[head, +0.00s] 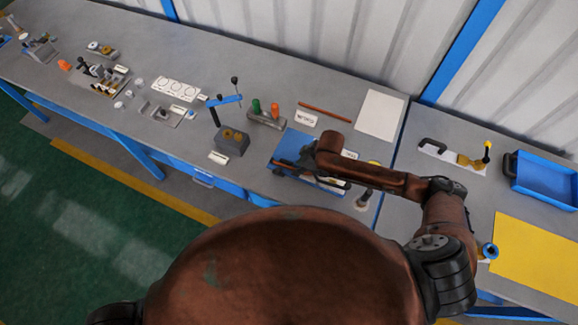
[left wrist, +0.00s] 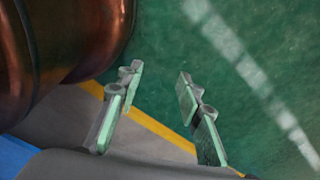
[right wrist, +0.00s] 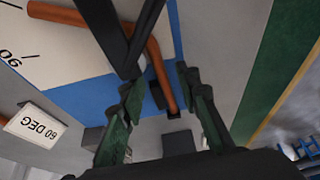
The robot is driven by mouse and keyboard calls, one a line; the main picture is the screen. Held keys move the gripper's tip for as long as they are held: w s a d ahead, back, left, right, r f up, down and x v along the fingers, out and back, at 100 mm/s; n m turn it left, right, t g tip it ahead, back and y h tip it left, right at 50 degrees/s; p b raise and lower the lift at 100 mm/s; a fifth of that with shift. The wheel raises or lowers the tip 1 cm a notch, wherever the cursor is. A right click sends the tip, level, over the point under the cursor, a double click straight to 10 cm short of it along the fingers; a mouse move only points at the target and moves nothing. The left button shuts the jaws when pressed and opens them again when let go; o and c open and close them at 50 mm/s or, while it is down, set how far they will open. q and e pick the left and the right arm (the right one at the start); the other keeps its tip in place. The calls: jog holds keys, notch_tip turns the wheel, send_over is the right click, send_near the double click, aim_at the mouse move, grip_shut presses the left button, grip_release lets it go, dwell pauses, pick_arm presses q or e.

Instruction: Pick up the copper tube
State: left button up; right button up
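A bent copper-coloured tube (right wrist: 158,70) shows in the right wrist view, lying across the blue board and a white panel. My right gripper (right wrist: 154,82) is open above it, with the tube's lower arm in sight between the fingers. I see no contact. In the head view my right gripper (head: 284,168) is over the blue board (head: 286,147), and my arm hides much of it. A straight copper-coloured rod (head: 325,112) lies at the back of the bench. My left gripper (left wrist: 155,82) is open and empty above the green floor, outside the head view.
A white card marked 60 DEG (right wrist: 36,124) lies beside the board. A holder with green and orange handles (head: 265,115) and a grey block with a blue lever (head: 231,140) stand nearby. A white sheet (head: 380,115) lies at the back; a blue tray (head: 544,180) stands right.

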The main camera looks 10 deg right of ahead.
jog(key=shift+a+f, duration=0.1)
jog(key=shift+f, duration=0.15)
jog(key=c, duration=0.7)
grip_shut()
pick_arm(q)
jog(key=shift+w, duration=0.45)
jog(key=shift+w, duration=0.1)
